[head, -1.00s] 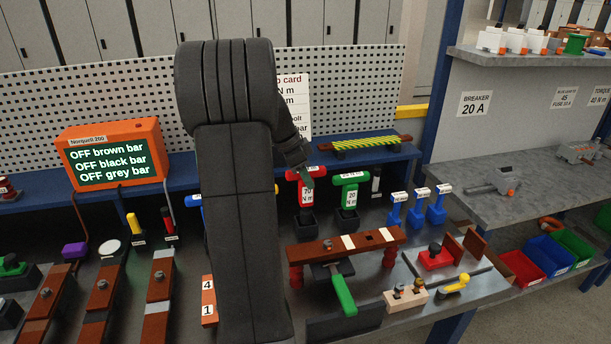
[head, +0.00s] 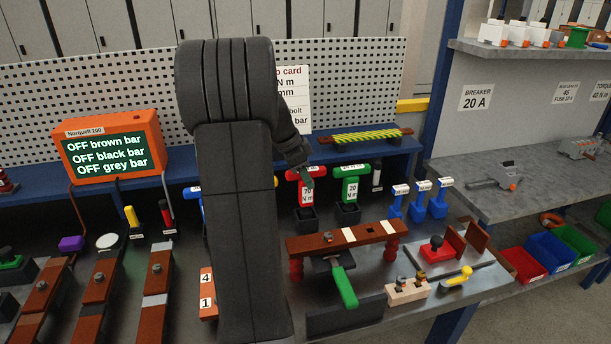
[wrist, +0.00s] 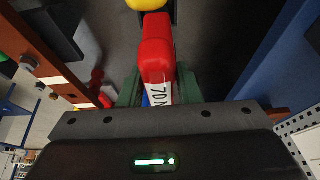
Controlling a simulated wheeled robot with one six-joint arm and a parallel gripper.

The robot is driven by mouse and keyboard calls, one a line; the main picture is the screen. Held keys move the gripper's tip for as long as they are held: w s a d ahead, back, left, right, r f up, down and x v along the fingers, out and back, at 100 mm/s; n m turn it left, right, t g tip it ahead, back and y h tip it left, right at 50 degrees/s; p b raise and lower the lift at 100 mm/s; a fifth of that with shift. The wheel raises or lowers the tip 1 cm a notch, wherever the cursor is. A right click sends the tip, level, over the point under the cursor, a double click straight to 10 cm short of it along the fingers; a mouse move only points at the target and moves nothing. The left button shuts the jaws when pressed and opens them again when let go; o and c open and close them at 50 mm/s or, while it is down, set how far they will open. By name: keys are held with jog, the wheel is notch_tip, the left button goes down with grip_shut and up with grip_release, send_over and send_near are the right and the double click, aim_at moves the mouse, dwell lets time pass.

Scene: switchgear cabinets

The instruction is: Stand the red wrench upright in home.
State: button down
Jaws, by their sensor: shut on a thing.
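The red wrench (head: 306,192) has a T-shaped head and a white label reading 70 N m. It stands upright at a black square holder (head: 306,219) on the bench, with its lower end at the holder's mouth. I cannot tell how deep it sits. My gripper (head: 305,178) is shut on the wrench near its head, partly hidden behind my arm. In the wrist view the red wrench (wrist: 157,55) lies between my green fingers (wrist: 157,90), its label close to the palm. No "home" label is readable.
A green wrench (head: 350,188) stands in a similar holder just to the right. A brown bar on red posts (head: 345,240) is in front. Small blue tools (head: 418,203) stand further right. The pegboard (head: 360,80) and a card (head: 294,95) are behind.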

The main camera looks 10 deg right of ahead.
jog(key=shift+f+b, duration=0.45)
jog(key=shift+f, duration=0.1)
dwell(0.4)
jog(key=c, duration=1)
grip_release()
jog(key=shift+o, duration=0.2)
jog(key=v, duration=1.3)
jog(key=shift+a+r, duration=0.15)
jog(key=shift+r, duration=0.2)
jog(key=x, duration=1.3)
jog(key=shift+f, duration=0.3)
jog(key=shift+r, duration=0.1)
